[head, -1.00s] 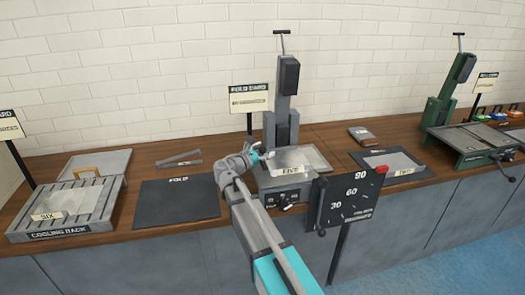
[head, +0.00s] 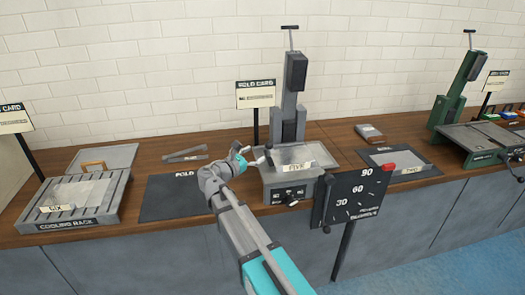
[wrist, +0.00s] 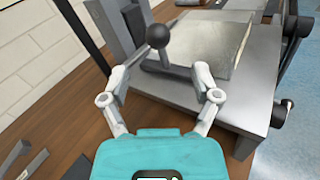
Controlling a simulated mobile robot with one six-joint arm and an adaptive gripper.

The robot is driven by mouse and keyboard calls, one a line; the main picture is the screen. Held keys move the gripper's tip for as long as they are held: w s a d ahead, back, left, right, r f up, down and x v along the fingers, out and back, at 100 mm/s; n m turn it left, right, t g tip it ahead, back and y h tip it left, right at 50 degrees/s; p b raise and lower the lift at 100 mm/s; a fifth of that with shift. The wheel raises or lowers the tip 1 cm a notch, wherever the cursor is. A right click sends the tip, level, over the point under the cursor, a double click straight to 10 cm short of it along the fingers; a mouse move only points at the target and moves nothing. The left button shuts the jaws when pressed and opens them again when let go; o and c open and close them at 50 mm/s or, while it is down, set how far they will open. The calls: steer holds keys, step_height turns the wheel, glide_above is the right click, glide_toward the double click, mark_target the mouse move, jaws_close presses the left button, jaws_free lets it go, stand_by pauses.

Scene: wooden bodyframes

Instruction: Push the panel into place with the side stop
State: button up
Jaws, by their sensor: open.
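A flat grey panel (wrist: 190,42) lies on the bed of the grey press (head: 290,187). It also shows in the head view (head: 298,153), behind a label reading FIVE. At the bed's left side is the side stop (wrist: 165,72), a dark bar with a round black knob (wrist: 158,36) on a short stem. My gripper (wrist: 160,72) is open at the press's left side, and it shows in the head view (head: 250,155). The bar and stem lie between its spread fingers, with the knob just beyond the tips. Whether the fingers touch them I cannot tell.
The press column (head: 290,95) rises behind the bed. A dial board (head: 358,196) stands at its front right. A dark FOLD mat (head: 180,198) and the cooling rack (head: 70,205) are to the left. Bare wooden counter (head: 228,148) shows behind my gripper.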

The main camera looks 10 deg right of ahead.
steer(key=shift+v, duration=1.85)
